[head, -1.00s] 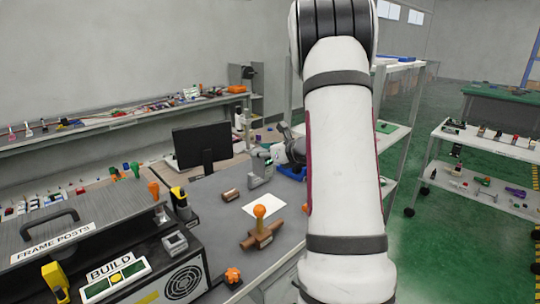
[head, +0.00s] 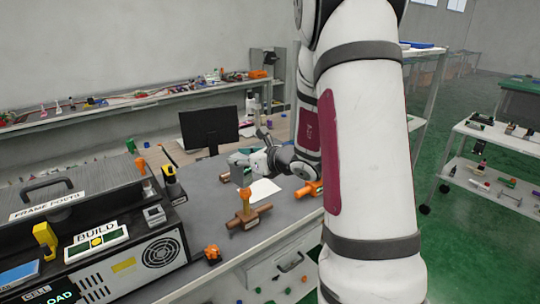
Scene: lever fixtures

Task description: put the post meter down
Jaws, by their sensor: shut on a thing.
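The post meter looks like a small grey-green device (head: 239,158) in the head view, above the far part of the grey bench top. My gripper (head: 252,160) is shut on it from the right, and the fingers hide part of it. The meter lies tilted, close to level. It is small here, and I cannot tell whether it touches the bench.
A brown fixture with an orange knob (head: 245,212) stands near the bench's front. A short brown cylinder (head: 225,177) and an orange part (head: 310,190) lie nearby. A black monitor (head: 208,130) stands behind. The BUILD machine (head: 150,250) fills the left front.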

